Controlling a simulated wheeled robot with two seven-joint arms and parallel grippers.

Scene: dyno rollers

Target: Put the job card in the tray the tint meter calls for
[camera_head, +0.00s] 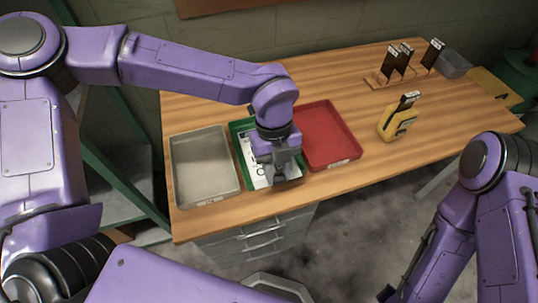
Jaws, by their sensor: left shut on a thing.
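The white job card (256,172) with dark print is at the green tray (239,128), the middle of three trays. My left gripper (285,179) points down over that tray's front right part and is shut on the card, covering much of it. I cannot tell whether the card touches the tray floor. The grey tray (203,168) on the left and the red tray (326,134) on the right look empty. The yellow tint meter (397,124) stands right of the red tray with a dark sample in its top. Its reading is not legible. My right gripper is out of view.
A wooden stand (388,80) with several dark labelled samples is at the back of the wooden table (340,83). A grey bin (454,64) stands at the back right. Drawers (262,238) are below the front edge. Bare tabletop lies around the tint meter.

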